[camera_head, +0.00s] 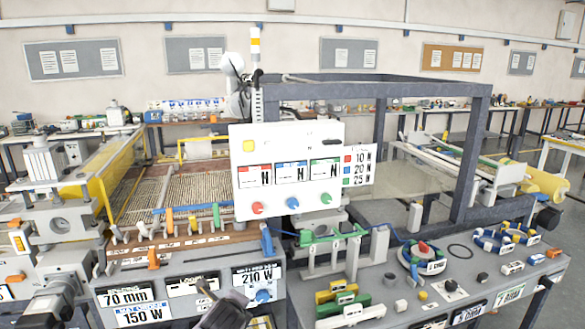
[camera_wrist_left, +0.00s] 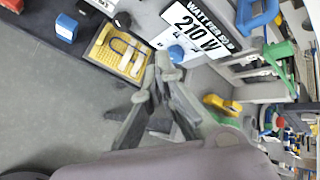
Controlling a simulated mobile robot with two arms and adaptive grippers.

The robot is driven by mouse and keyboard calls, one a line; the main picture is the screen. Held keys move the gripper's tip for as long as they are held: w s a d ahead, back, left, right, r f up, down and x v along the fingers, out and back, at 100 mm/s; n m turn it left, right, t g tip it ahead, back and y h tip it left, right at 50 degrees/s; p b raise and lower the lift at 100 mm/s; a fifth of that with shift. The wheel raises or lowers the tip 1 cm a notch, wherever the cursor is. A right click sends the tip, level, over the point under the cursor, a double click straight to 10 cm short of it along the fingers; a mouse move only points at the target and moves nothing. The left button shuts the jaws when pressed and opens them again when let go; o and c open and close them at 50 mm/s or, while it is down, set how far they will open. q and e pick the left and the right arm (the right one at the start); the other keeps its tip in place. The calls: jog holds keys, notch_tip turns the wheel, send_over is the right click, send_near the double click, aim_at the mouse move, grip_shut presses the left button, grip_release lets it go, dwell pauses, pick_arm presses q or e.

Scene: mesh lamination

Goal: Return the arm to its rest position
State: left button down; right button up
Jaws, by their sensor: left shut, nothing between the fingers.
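My left gripper (camera_head: 207,290) shows at the bottom edge of the head view, in front of the machine's lower panel, near the 210 W label (camera_head: 257,276). In the left wrist view the gripper (camera_wrist_left: 163,72) has its fingers together with nothing between them. It points toward the panel with the 210 W label (camera_wrist_left: 205,26) and a blue knob (camera_wrist_left: 176,53). I cannot tell whether the fingertips touch the panel. My right gripper is in neither view.
A white control board (camera_head: 290,170) with coloured knobs stands above the panel. A grey bench (camera_head: 400,275) at the right holds green, yellow and white blocks and cable rings. A yellow tray (camera_wrist_left: 118,52) lies beside the gripper. Grey floor (camera_wrist_left: 60,110) is open at the left.

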pick_arm(q)
jog(key=s+f+n+g+h, duration=0.15)
jog(key=s+f+n, duration=0.3)
jog(key=s, duration=0.45)
jog(key=s+f+n+g, duration=0.2)
jog(key=s+f+n, duration=0.25)
jog(key=s, duration=0.35)
jog(key=s+a+n+g, duration=0.25)
jog(key=s+n, duration=0.35)
jog(key=s, duration=0.6)
jog(key=s+a+n+g, duration=0.1)
jog(key=s+a+n, duration=0.4)
jog(key=s, duration=0.8)
notch_tip(320, 180, down, 30)
jog(key=s+d+n+g+b, duration=0.1)
jog(key=b, duration=0.3)
jog(key=s+a+f+g+b, duration=0.1)
jog(key=s+a+f+b, duration=0.1)
jog(key=s+f, duration=1.5)
notch_tip(320, 180, down, 3)
jog(key=shift+a+r+g+b, duration=0.1)
jog(key=shift+a+g+b, duration=0.25)
jog(key=shift+b, duration=0.15)
jog(key=c, duration=2.4)
grip_release()
